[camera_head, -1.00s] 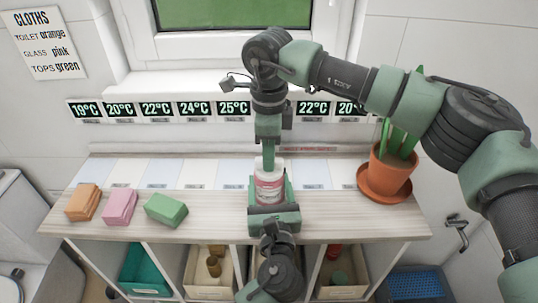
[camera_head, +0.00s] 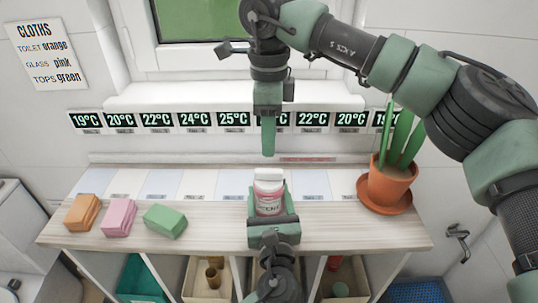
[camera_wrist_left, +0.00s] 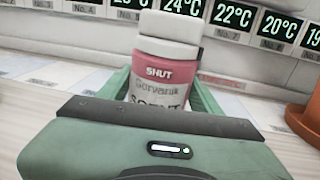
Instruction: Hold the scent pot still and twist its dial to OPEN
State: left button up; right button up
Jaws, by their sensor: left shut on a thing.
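The scent pot (camera_head: 268,205) stands on the wooden top of the cart, with a white lid and a pink and white body. In the left wrist view the pot (camera_wrist_left: 165,50) shows the word SHUT on its pink band above the grey lettering; no OPEN mark is visible. My left gripper (camera_head: 268,184) comes from the front and is shut around the pot's body, one finger on each side. My right gripper (camera_head: 268,152) points straight down above the lid, apart from it and empty. Its fingers overlap in this view, so their gap is hidden.
Orange (camera_head: 83,212), pink (camera_head: 119,217) and green (camera_head: 165,221) cloths lie at the left. A potted plant (camera_head: 390,185) on a saucer stands at the right. Temperature cards (camera_head: 190,121) line the back wall. Bins sit below the top. The top beside the pot is free.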

notch_tip(320, 180, up, 4)
jog(key=shift+f, duration=0.2)
pick_arm(q)
jog(key=o, duration=1.9)
